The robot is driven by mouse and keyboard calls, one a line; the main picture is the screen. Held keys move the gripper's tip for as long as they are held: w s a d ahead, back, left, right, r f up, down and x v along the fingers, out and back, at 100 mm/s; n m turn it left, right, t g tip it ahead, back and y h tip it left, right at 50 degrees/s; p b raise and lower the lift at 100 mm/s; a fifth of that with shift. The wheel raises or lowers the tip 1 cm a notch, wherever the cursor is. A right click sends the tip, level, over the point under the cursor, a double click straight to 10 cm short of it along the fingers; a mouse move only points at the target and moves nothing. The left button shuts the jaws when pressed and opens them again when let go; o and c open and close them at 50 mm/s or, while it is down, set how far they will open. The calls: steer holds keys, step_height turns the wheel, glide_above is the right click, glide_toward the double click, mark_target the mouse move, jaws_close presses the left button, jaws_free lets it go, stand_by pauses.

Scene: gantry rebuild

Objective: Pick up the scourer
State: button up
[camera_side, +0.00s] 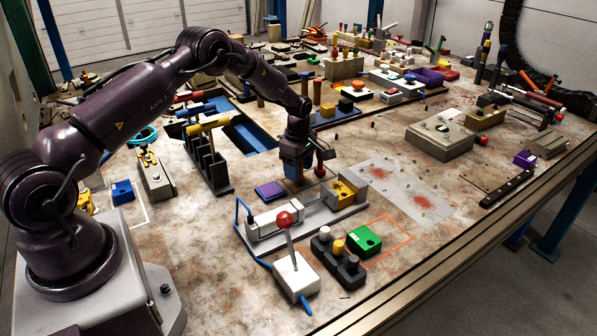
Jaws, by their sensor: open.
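A small flat purple pad (270,191) lies on the worktable, just left of and below my gripper in the picture. It looks most like the scourer, but at this size I cannot be sure. My gripper (296,179) points down over the table to the right of the pad, behind the grey fixture. It is open, and I see nothing held in it. The fingertips are small and dark, so their exact height above the table is unclear.
A grey clamp fixture (307,222) and a red-knobbed lever box (296,275) stand in front. A green block (364,240) lies by an orange outline. A tool rack (207,165) stands to the left. A red-stained pale sheet (402,192) lies right of my gripper.

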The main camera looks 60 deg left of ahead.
jaws_close()
steer(key=shift+r, duration=0.5)
step_height(320, 180, up, 3)
steer(key=shift+f, duration=0.2)
steer(key=s+d+r, duration=0.5)
steer(key=s+r, duration=0.4)
steer(key=s, duration=0.4)
steer(key=shift+r, duration=0.25)
